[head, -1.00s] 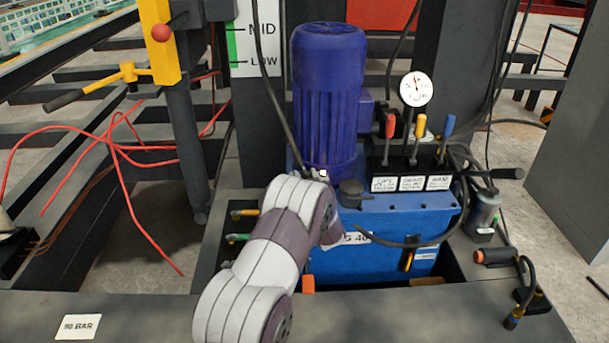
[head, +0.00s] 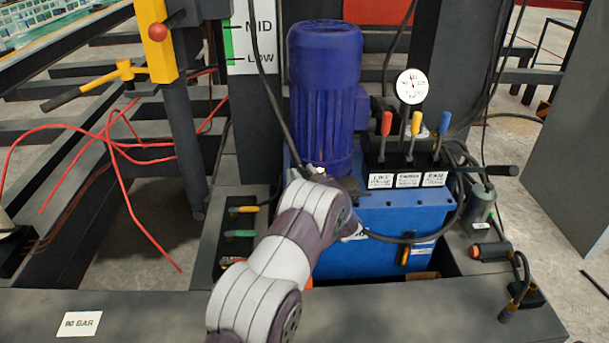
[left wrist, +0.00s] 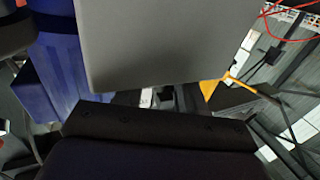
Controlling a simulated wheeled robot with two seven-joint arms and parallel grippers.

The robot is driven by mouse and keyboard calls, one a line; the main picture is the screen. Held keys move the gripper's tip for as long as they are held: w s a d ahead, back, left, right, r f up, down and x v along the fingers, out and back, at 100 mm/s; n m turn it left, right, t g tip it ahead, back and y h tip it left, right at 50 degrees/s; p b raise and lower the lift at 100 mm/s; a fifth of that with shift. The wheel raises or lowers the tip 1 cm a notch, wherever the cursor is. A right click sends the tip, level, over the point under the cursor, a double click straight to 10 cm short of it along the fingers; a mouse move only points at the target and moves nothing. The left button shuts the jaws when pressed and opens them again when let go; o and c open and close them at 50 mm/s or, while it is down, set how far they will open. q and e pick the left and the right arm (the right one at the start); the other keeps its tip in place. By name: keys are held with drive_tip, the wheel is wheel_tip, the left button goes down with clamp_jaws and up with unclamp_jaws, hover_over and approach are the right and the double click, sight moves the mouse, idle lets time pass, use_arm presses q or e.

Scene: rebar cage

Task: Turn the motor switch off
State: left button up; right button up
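The blue ribbed motor (head: 325,90) stands upright on the blue hydraulic power unit (head: 400,222) in the head view. I cannot make out a motor switch in any view. My left arm reaches from the bottom to the front of the power unit, just below the motor, and covers part of it. The fingers are hidden behind the wrist in the head view. In the left wrist view, a grey block and a dark bar fill the near part around my left gripper (left wrist: 160,95). Whether it is open is unclear. Blue surfaces show at the left. My right gripper is out of view.
Red, yellow and blue levers (head: 414,124) and a pressure gauge (head: 411,86) stand right of the motor. A black cable hangs before the motor. A 90 BAR label (head: 79,324) marks the front beam.

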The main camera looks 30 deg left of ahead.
use_arm(q)
drive_tip(key=shift+o, duration=1.4)
drive_tip(key=shift+s+d+r, duration=0.1)
drive_tip(key=shift+s+d, duration=0.05)
drive_tip(key=shift+d, duration=0.1)
drive_tip(key=p+v, duration=0.4)
drive_tip(key=v, duration=0.8)
